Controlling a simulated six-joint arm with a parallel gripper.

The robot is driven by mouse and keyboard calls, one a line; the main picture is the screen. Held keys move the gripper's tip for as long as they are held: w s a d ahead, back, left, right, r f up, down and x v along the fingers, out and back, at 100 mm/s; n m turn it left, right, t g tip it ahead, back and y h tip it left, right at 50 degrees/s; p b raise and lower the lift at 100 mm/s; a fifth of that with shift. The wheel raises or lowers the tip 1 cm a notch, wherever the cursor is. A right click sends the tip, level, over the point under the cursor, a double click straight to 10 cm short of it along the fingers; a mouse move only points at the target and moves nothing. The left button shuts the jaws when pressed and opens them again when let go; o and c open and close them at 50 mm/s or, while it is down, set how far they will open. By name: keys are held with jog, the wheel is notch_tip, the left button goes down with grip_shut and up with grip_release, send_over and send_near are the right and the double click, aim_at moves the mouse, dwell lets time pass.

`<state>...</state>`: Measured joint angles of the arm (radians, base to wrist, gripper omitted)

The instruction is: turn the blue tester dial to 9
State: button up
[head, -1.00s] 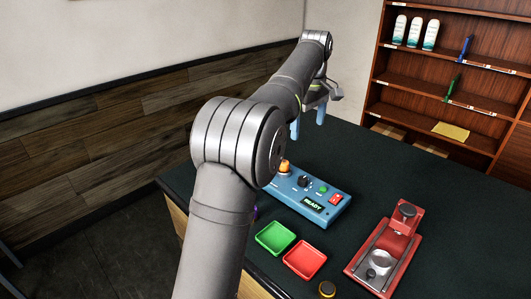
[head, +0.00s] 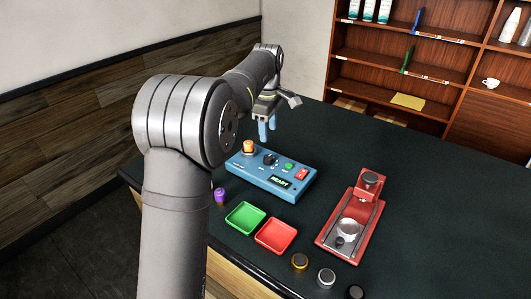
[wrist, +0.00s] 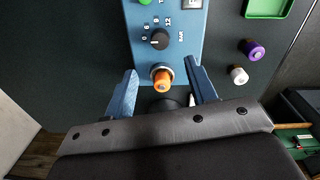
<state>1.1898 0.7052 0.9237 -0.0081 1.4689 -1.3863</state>
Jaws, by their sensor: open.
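The blue tester (head: 270,176) stands on the dark table, with a black dial (head: 270,159), an orange knob (head: 249,147), a green button, a red switch and a screen reading READY. In the wrist view the dial (wrist: 159,39) has a numbered scale ending at 12 and marked BAR; its exact pointer setting is too small to tell. My gripper (head: 267,130) is open and empty above the far side of the tester. In the wrist view its blue fingers (wrist: 164,82) lie either side of the orange knob (wrist: 161,78), with the dial beyond the fingertips.
A green tray (head: 245,218) and a red tray (head: 276,236) lie in front of the tester. A red press-like device (head: 350,222) stands to the right. A purple-topped piece (head: 219,195) stands by the left edge. Several small round parts line the front edge. The far right table is clear.

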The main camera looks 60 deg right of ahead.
aim_at(269, 157)
jog(key=f, duration=1)
jog(key=shift+d+f, duration=0.15)
jog(key=shift+d, duration=0.1)
jog(key=c, duration=1)
